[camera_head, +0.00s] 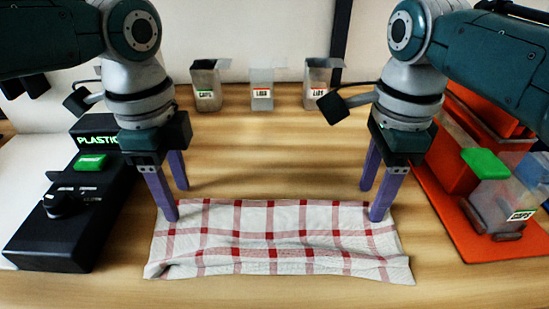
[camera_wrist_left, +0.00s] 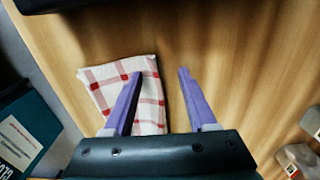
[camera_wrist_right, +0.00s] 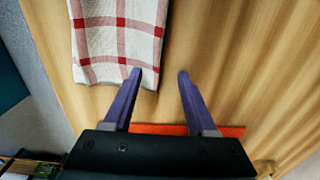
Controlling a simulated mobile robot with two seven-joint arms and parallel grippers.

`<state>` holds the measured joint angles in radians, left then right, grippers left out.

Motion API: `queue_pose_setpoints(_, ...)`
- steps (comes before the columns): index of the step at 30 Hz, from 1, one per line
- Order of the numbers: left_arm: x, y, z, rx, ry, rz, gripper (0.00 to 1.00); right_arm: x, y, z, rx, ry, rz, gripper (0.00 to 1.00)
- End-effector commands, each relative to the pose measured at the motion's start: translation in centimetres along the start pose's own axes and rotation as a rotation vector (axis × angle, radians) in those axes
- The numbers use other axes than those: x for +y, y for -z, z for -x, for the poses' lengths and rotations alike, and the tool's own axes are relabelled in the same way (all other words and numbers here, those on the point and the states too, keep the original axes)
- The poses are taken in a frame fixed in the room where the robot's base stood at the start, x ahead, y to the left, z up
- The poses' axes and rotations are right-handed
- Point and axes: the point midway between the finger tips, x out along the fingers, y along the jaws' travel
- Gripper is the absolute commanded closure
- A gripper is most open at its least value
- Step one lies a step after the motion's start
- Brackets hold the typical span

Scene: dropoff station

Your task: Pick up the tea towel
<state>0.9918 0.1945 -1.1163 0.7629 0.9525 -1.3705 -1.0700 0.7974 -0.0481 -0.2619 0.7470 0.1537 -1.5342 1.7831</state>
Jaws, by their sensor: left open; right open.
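The tea towel (camera_head: 275,240) is white with red checks and lies spread out on the wooden table at the front middle, slightly wrinkled. My left gripper (camera_head: 174,200) is open at the towel's far left corner; in the left wrist view one finger overlaps the towel (camera_wrist_left: 151,108) and the other is over bare wood. My right gripper (camera_head: 375,202) is open at the towel's far right corner; in the right wrist view the towel (camera_wrist_right: 118,40) lies beyond and left of the fingers. Both grippers are empty. Whether the fingertips touch the cloth I cannot tell.
A black device labelled PLASTIC (camera_head: 75,215) stands at the left. An orange tray (camera_head: 440,215) with a clear caps container (camera_head: 500,190) is at the right. The table's middle is clear.

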Motion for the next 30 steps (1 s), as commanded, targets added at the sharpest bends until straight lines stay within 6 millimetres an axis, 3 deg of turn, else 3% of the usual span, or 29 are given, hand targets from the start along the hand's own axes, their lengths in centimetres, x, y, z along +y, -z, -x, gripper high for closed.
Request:
queue_pose_setpoints(14, -0.01, 0.01, -0.33, 0.0, 0.0, 0.0, 0.42, 0.02, 0.02, -0.15, 0.0, -0.001, 0.0, 0.42)
queue_pose_setpoints(30, 0.0, -0.02, -0.39, 0.0, 0.0, 0.0, 0.73, 0.03, 0.02, -0.19, 0.0, -0.001, 0.0, 0.73)
